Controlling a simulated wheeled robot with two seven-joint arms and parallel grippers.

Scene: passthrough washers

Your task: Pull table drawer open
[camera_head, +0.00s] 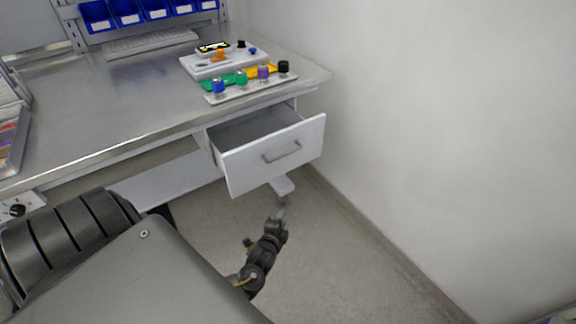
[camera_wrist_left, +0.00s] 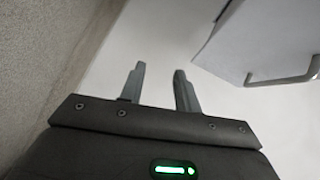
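The table drawer (camera_head: 265,160) hangs partly open beneath the tabletop, its front pulled out from the table. Its grey bar handle (camera_head: 281,152) is on the front panel. The left wrist view shows a pale panel (camera_wrist_left: 248,40) and the handle (camera_wrist_left: 285,76) at the upper right. My left gripper (camera_head: 280,213) is below the drawer front in the head view, apart from the handle. In the left wrist view my left gripper (camera_wrist_left: 160,76) has its two fingers spread with nothing between them. My right gripper is in neither view.
A plain wall (camera_head: 430,120) stands close to the drawer's right. The floor (camera_head: 340,270) before the drawer looks clear.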

